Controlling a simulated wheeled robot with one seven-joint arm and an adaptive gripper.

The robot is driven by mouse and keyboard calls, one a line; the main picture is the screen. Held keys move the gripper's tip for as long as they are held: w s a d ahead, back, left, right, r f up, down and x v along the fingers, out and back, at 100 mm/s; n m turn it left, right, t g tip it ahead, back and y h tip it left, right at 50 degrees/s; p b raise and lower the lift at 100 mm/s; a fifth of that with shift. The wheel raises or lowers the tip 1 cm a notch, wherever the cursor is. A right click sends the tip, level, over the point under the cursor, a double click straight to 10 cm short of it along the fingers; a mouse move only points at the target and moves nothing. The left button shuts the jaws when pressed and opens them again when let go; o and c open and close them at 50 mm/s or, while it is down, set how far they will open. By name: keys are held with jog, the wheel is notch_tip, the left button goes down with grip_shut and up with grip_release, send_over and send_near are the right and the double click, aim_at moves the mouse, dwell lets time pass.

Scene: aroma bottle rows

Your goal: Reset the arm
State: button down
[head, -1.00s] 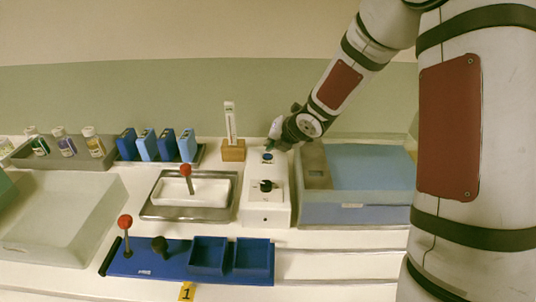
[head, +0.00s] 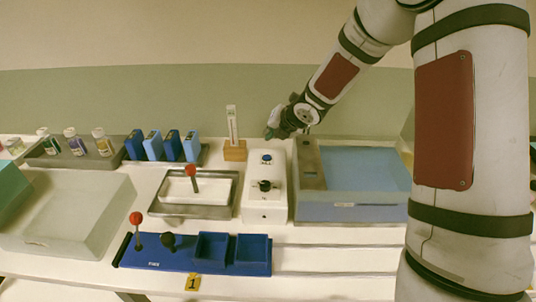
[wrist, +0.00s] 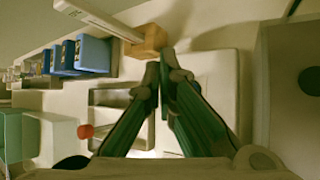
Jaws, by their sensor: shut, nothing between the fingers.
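My gripper (head: 270,132) is shut and empty. In the head view it hangs in the air at the back, just above the far end of a white box (head: 265,205) with a blue button (head: 267,158) and a black knob (head: 265,185) on top. In the wrist view its two green fingers (wrist: 165,62) come together at the tips. They appear in front of the white box, near the wooden block (wrist: 146,41). The fingers hide part of the white box there.
A blue-grey bin (head: 350,212) stands right of the white box. A metal tray (head: 160,209) with a red-knobbed stick, a blue board (head: 150,262), blue boxes (head: 152,146), bottles (head: 100,142) and a pale tray (head: 60,250) are left. A thermometer stands in a wooden block (head: 234,151).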

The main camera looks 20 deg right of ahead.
dwell(0.4)
jog(key=s+d+r+m+g+h, duration=0.1)
jog(key=s+d+r+m+h, duration=0.15)
jog(key=s+r+m, duration=0.5)
jog(key=s+d+r+m+g+h, duration=0.1)
jog(key=s+d+r+m+h, duration=0.15)
jog(key=s+r+m, duration=0.55)
jog(key=s+a+m+g+y, duration=0.1)
jog(key=s+a+m, duration=0.1)
jog(key=s+m, duration=0.5)
jog(key=s+a+r+m+g+y, duration=0.1)
jog(key=s+a+m, duration=0.2)
jog(key=s+m, duration=0.5)
jog(key=s, duration=1.1)
jog(key=shift+a, duration=0.3)
jog(key=shift+r, duration=0.1)
